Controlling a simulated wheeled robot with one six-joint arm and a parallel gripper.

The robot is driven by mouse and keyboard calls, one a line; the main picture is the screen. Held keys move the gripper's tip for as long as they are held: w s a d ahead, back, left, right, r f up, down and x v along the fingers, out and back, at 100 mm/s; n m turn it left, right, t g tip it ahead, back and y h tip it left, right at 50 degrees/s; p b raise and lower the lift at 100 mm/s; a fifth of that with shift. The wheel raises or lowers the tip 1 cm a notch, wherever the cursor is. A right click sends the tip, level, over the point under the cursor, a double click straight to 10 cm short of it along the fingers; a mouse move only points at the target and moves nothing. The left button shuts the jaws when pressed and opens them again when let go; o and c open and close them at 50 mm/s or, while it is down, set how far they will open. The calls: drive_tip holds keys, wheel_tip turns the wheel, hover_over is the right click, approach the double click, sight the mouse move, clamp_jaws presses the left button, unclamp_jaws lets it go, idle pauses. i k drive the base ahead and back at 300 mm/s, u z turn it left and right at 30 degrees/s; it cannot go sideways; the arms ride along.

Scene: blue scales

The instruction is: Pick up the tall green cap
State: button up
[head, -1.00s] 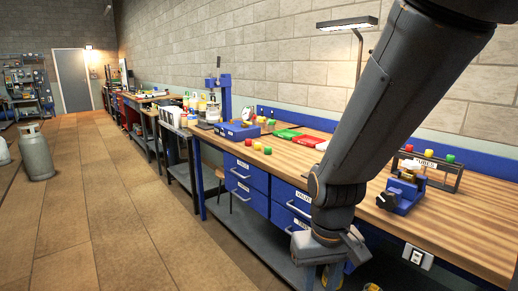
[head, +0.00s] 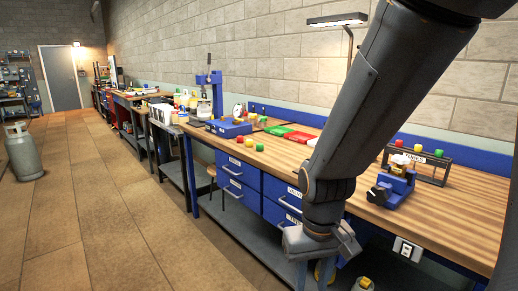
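Green caps show in two places, and I cannot tell which is the tall one. One green cap (head: 438,153) is on the small dark rack (head: 432,174) at the right of the bench, beside a yellow cap (head: 418,148) and a red cap (head: 399,143). Another green cap (head: 240,139) is on the bench near the blue scale, with a red cap (head: 249,142) and a yellow cap (head: 260,147) beside it. My gripper (head: 322,243) hangs low in front of the bench, apart from all caps. Its fingers are not clear enough to show open or shut.
The wooden bench (head: 330,170) has blue drawers (head: 238,180) below. A blue scale (head: 228,128), red and green trays (head: 300,137) and a blue vise-like device (head: 391,190) stand on it. Clear floor (head: 110,200) lies to the left, with a gas cylinder (head: 23,155).

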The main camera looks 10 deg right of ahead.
sight(260, 147)
drive_tip(key=u, duration=0.5)
drive_tip(key=k, duration=1.15)
drive_tip(key=u, duration=0.85)
drive_tip(key=i, duration=1.7)
drive_tip(key=z, duration=0.5)
drive_tip(key=i, duration=1.05)
drive_tip(key=z, duration=1.85)
drive_tip(key=i, duration=1.2)
drive_tip(key=z, duration=0.3)
